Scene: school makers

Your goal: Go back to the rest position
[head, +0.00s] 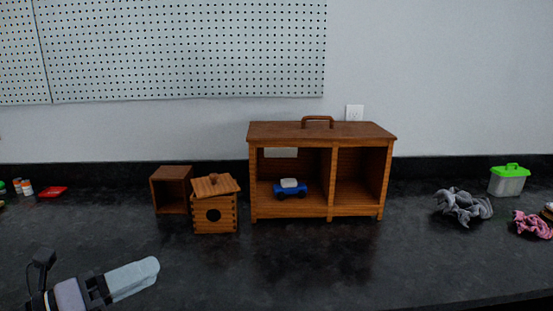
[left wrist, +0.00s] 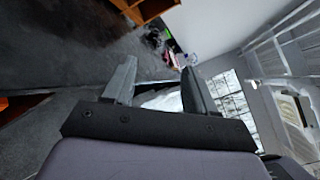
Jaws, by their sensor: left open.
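My left gripper (head: 140,275) is at the lower left of the head view, over the dark countertop (head: 300,265) near its front. Its pale fingers point right, apart from the wooden boxes behind. In the left wrist view the two fingers of the left gripper (left wrist: 158,78) stand apart, with nothing held between them. My right gripper is in neither view.
A wooden two-compartment cabinet (head: 290,131) holds a blue toy car (head: 290,190) in its left compartment. Grey cloth (head: 462,206) and a green-lidded container (head: 509,183) lie right. The front middle is clear.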

